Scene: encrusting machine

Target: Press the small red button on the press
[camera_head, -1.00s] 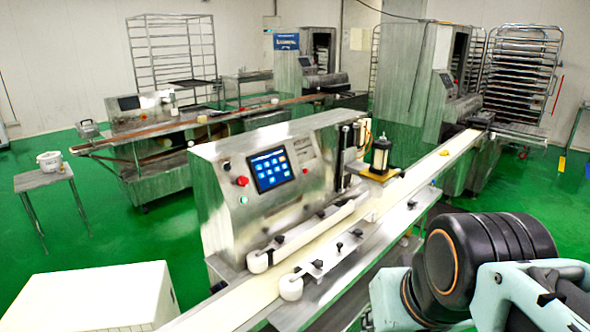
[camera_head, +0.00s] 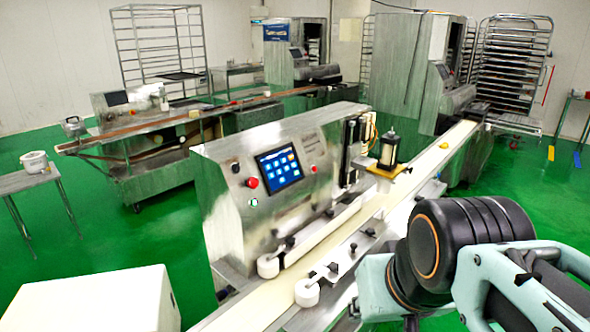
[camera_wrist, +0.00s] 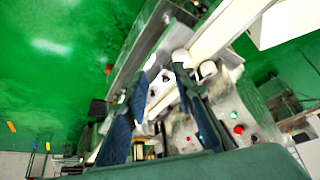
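The press is a steel machine (camera_head: 232,230) with a blue touch screen (camera_head: 279,168) on its front panel. A small red button (camera_head: 314,169) sits just right of the screen. A larger red knob (camera_head: 252,183) and a green button (camera_head: 253,202) sit left of the screen. In the wrist view the panel appears turned, with the red knob (camera_wrist: 238,129), the green button (camera_wrist: 234,115) and a small red spot (camera_wrist: 187,139) beside a finger. My gripper (camera_wrist: 161,75) is open and empty, with the machine beyond its fingers. The fingers hide part of the panel.
A white conveyor belt (camera_head: 437,161) runs along the press front. A white box (camera_head: 95,300) stands at the lower left. A small table (camera_head: 25,182), another machine line (camera_head: 150,160) and rack trolleys (camera_head: 515,75) stand farther back. Green floor (camera_head: 100,235) is clear between them.

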